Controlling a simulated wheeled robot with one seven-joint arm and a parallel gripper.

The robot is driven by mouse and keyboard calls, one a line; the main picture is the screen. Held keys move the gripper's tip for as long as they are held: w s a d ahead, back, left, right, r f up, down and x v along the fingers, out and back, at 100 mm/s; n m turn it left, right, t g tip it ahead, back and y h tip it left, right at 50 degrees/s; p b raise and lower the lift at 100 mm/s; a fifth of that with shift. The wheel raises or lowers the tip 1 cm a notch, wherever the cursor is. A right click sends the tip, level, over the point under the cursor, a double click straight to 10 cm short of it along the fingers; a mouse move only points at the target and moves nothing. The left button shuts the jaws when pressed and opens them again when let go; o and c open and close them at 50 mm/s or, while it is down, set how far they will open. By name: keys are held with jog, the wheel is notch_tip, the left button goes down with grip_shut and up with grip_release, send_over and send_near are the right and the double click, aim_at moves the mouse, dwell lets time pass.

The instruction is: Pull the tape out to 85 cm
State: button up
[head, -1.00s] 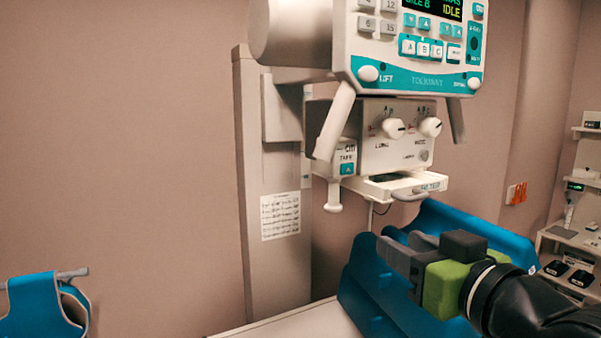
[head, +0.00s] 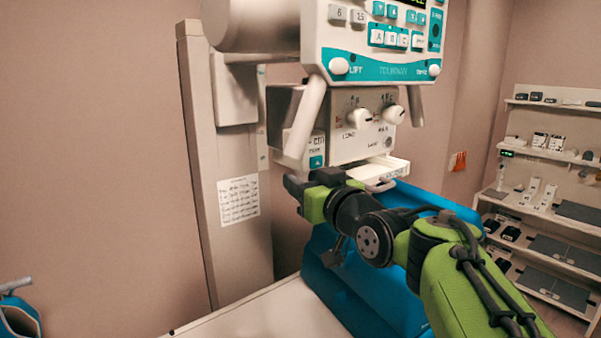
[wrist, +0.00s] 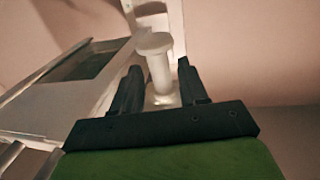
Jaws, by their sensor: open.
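The tape housing (head: 312,148), a small white box with a teal label, sits below the tube head, left of the two-knob panel. In the wrist view its pale pull knob (wrist: 157,72), a stem with a flared round end, stands between the fingers of my gripper (wrist: 159,88). The fingers are apart, one on each side of the knob; I cannot tell whether either touches it. In the head view my gripper (head: 296,188) is just under the housing and hides the knob. No drawn-out tape or length reading is visible.
The control panel (head: 375,55) hangs above, with a white tray (head: 385,170) below the knob panel. A column (head: 225,180) with a paper sheet stands left. A blue object (head: 335,285) lies below my arm. Shelves (head: 550,200) stand right; a white table (head: 265,315) is below.

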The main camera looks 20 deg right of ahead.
jog(key=shift+w+a, duration=0.25)
jog(key=shift+w, duration=0.25)
jog(key=shift+s, duration=0.15)
jog(key=shift+c, duration=1.3)
grip_shut()
jog(key=shift+f, duration=0.1)
